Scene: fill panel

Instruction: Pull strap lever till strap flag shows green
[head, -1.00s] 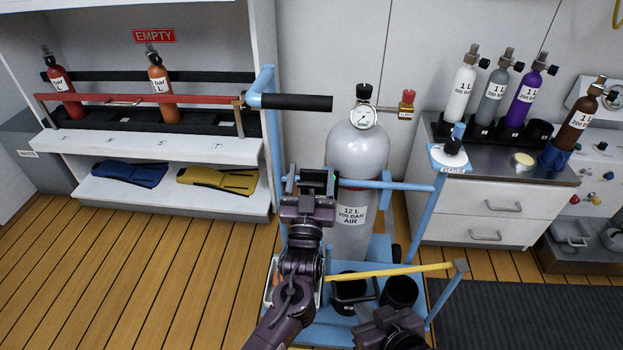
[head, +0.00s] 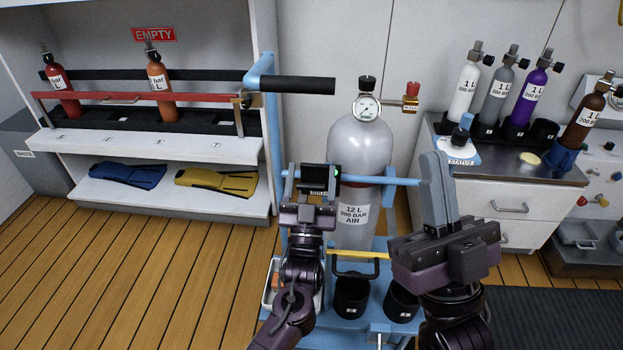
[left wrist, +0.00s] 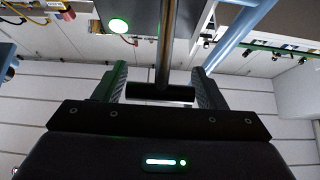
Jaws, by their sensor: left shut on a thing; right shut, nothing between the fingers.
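In the left wrist view, the strap lever, a dark rod with a crossbar (left wrist: 160,94), runs down between the fingers of my left gripper (left wrist: 160,88), which is shut on the crossbar. Beside the rod the round strap flag (left wrist: 119,25) shows bright green on a grey box. In the head view my left gripper (head: 311,200) is at a small black box (head: 318,176) in front of the big grey cylinder (head: 358,148). The box has a small green spot at its right edge; the lever there is mostly hidden. My right gripper (head: 436,188) is shut and empty, raised right of the cylinder.
The cylinder stands in a blue cart with a black handle (head: 298,85), a blue crossbar (head: 385,181), a yellow bar (head: 370,254) and black cups (head: 351,296). A bottle shelf (head: 160,146) is at left. A drawer cabinet (head: 487,208) with bottles stands at right.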

